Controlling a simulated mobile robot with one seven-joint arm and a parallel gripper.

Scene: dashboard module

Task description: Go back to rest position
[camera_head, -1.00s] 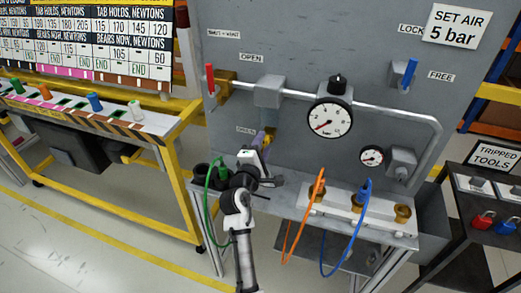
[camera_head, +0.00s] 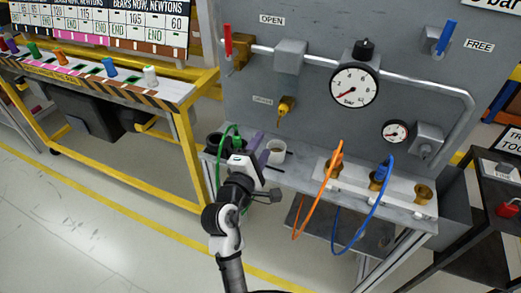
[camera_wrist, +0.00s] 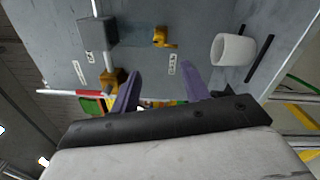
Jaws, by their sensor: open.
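My gripper (camera_head: 257,150) is over the left part of the grey bench shelf, beside a white cup (camera_head: 276,152). In the wrist view its two purple fingers (camera_wrist: 162,90) stand apart with nothing between them. The white cup also shows in the wrist view (camera_wrist: 233,50), to the right of the fingers. A small brass tap (camera_head: 286,108) on the grey panel is above and apart from my gripper.
The panel (camera_head: 310,115) carries a red lever (camera_head: 228,40), a blue lever (camera_head: 446,37) and a gauge (camera_head: 354,86). Orange (camera_head: 327,184) and blue (camera_head: 366,222) hoses loop off the shelf. A yellow-framed bench (camera_head: 189,150) stands left. The floor at front left is clear.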

